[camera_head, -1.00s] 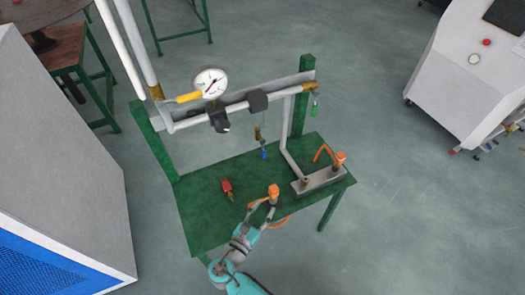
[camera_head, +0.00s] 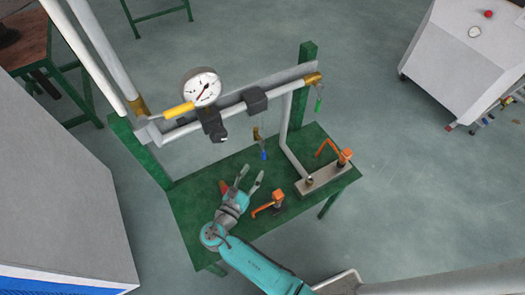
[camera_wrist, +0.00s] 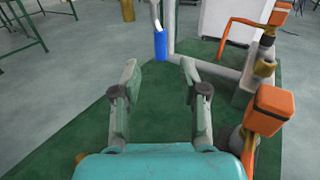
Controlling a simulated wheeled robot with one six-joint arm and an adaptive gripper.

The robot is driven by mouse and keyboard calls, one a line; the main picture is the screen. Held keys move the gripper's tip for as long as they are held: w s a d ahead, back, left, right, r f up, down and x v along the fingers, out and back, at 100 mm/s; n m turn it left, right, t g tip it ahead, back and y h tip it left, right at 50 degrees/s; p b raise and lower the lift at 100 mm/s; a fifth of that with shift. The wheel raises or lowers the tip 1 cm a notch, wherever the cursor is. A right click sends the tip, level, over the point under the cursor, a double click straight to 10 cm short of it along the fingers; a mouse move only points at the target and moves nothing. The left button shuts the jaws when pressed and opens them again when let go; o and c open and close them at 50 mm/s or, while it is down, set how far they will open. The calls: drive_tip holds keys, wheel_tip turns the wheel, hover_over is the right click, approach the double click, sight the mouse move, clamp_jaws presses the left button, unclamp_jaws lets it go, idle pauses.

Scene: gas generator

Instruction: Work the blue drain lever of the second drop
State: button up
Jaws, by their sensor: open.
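The blue drain lever (camera_head: 263,155) hangs at the lower end of a small brass drop below the horizontal pipe. In the wrist view the blue lever (camera_wrist: 160,45) hangs upright, ahead of my gripper and roughly centred between its fingers. My gripper (camera_head: 251,177) is over the green table, its fingers pointing toward the lever. In the wrist view my gripper (camera_wrist: 159,70) has its fingers spread with nothing between them. The lever is apart from the fingertips.
Orange-handled valves (camera_head: 278,198) (camera_head: 344,157) stand right of my gripper on the green table (camera_head: 190,215). A red part (camera_head: 224,187) lies partly hidden beside it. A gauge (camera_head: 201,88), yellow lever (camera_head: 178,110) and green lever (camera_head: 318,104) are on the pipework above.

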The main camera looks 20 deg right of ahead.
sight(263, 157)
drive_tip(key=x, duration=0.8)
drive_tip(key=shift+w+d, duration=0.25)
drive_tip(key=shift+w, duration=0.05)
clamp_jaws()
